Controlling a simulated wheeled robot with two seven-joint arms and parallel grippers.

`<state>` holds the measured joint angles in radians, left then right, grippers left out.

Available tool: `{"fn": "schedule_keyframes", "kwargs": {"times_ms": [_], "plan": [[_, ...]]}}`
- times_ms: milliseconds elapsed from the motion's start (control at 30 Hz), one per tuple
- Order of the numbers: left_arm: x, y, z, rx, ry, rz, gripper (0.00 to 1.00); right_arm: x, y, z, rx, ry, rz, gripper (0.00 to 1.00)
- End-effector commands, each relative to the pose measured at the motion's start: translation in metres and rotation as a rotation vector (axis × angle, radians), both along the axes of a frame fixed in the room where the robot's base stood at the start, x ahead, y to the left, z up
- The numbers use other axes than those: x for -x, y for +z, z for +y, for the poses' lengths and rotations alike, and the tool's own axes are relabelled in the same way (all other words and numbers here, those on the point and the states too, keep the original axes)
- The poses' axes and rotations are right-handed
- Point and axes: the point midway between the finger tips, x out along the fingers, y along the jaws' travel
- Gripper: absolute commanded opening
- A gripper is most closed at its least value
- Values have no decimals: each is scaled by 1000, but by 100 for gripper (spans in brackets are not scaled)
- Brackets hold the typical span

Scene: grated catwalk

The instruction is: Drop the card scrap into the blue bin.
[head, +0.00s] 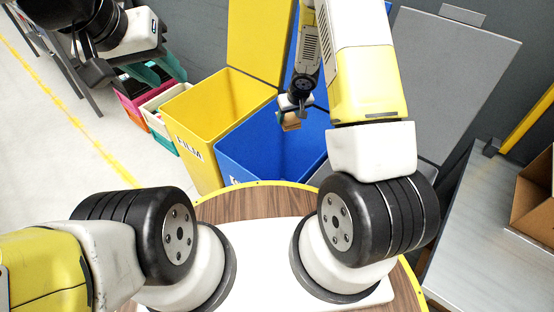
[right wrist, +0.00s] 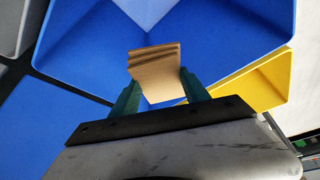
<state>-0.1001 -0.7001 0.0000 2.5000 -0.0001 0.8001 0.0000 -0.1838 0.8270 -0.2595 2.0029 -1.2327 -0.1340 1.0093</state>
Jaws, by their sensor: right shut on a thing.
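The card scrap (right wrist: 155,75) is a tan, layered piece of cardboard; in the head view it shows small (head: 291,122) below the gripper. My right gripper (right wrist: 160,95), with green fingers, is shut on it; in the head view the gripper (head: 292,112) is over the blue bin. The blue bin (head: 262,140) stands open, with its lid raised behind my right arm. Its blue walls (right wrist: 80,50) surround the scrap in the right wrist view. My left gripper (head: 155,75) is at the upper left, far from the bin; its green fingers appear apart and empty.
A yellow bin (head: 185,130) with its lid up stands left of the blue bin. A grey bin with a raised lid (head: 455,70) is on the right. Coloured crates (head: 150,105) sit at left. A metal table (head: 475,240) with a cardboard box (head: 535,200) is at right.

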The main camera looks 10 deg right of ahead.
Motion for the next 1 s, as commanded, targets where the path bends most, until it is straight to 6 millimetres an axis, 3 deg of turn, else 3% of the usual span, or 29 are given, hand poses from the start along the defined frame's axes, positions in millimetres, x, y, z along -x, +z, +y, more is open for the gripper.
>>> {"fn": "schedule_keyframes", "kwargs": {"times_ms": [200,500,533,633,667,1000], "plan": [[0,0,0,0,0,0,36,-2,-12,-1,3,1,-6,15],[0,0,0,0,0,0,36,-2,-14,-1,4,1,-8,15],[0,0,0,0,0,0,36,-2,-14,-1,4,1,-8,55],[0,0,0,0,0,0,36,-2,-14,-1,3,1,-8,75],[0,0,0,0,0,0,36,-2,-14,-1,4,1,-8,79],[0,0,0,0,0,0,36,-1,-12,-1,3,0,-8,79]]}}
